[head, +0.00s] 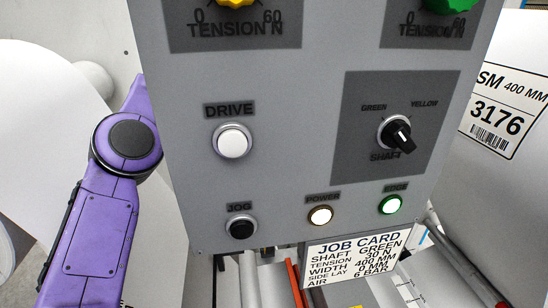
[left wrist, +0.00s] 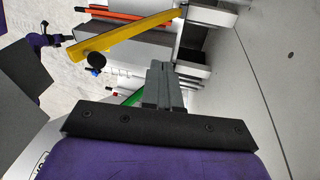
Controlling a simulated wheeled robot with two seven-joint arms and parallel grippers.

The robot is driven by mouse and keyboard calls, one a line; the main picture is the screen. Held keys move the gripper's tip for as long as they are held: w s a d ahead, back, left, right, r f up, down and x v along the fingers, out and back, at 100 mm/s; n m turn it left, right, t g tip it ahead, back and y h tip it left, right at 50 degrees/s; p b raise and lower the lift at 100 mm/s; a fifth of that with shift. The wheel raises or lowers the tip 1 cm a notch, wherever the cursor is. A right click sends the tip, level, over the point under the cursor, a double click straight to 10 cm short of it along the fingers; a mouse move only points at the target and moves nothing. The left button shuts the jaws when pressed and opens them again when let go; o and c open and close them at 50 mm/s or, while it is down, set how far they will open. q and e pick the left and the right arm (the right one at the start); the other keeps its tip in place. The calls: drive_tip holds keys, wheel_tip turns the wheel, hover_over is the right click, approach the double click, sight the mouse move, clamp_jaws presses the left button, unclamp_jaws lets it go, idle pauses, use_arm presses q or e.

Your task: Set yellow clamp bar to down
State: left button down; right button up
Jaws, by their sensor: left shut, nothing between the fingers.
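The yellow clamp bar (left wrist: 125,36) shows in the left wrist view as a long flat yellow bar, slanting from lower left to upper right. A round black knob (left wrist: 96,60) shows close below its left part. My left gripper (left wrist: 163,75) has its grey fingers together and empty, below the bar in the picture and apart from it as far as I can tell. In the head view my purple left arm passes behind the panel at the left, so that gripper is hidden there. I cannot see the yellow bar clearly in the head view. My right gripper is in neither view.
The grey control panel (head: 290,150) fills the middle of the head view, with a job card (head: 355,262) below it. A white roll (head: 500,150) stands at right. In the left wrist view, an orange bar (left wrist: 122,17), a green bar (left wrist: 133,98) and a pale wall (left wrist: 270,60) show.

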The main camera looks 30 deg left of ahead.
use_arm(q)
drive_tip(key=s+d+r+h, duration=0.2)
drive_tip(key=d+r+h, duration=0.1)
drive_tip(key=d+r, duration=0.15)
drive_tip(key=s+d+b+x, duration=0.1)
drive_tip(key=s+b+x, duration=0.1)
drive_tip(key=b+x, duration=1)
drive_tip(key=shift+s+r+b, duration=0.3)
drive_tip(key=shift+r+b, duration=0.05)
drive_tip(key=shift+b, duration=0.1)
drive_tip(key=shift+d, duration=0.2)
